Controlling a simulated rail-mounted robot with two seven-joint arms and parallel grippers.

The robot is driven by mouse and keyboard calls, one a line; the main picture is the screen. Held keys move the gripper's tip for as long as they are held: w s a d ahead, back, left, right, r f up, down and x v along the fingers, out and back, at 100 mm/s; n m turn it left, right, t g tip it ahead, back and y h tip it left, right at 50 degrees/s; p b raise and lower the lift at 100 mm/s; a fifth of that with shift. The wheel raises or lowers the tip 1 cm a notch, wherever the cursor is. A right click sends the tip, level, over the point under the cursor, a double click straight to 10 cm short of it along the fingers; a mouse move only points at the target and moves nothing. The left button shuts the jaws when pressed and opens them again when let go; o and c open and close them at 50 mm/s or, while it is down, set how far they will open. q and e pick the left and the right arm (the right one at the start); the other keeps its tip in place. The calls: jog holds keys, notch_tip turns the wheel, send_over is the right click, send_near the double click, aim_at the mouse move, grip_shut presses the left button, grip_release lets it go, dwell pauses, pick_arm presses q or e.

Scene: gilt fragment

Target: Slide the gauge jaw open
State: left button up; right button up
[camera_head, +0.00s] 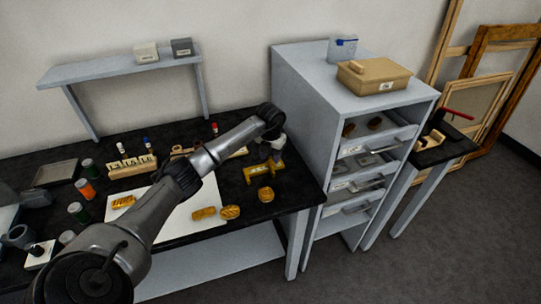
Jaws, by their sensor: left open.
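A yellow gauge (257,171) with a pale label lies on the black worktop, near its right end beside the grey cabinet. My left arm reaches across the worktop, and my left gripper (274,160) points down right at the gauge's far side. The gripper is open. It hides part of the gauge, and I cannot tell whether its fingers touch the jaw or how far the jaw stands open. My right gripper is not in view.
Gilt pieces lie around a white sheet (182,228), one (266,194) just in front of the gauge. A wooden rack (132,167) and several jars stand to the left. The grey drawer cabinet (308,99) rises close on the right, with a tan box (373,77) on top.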

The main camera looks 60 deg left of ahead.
pick_arm(q)
grip_shut()
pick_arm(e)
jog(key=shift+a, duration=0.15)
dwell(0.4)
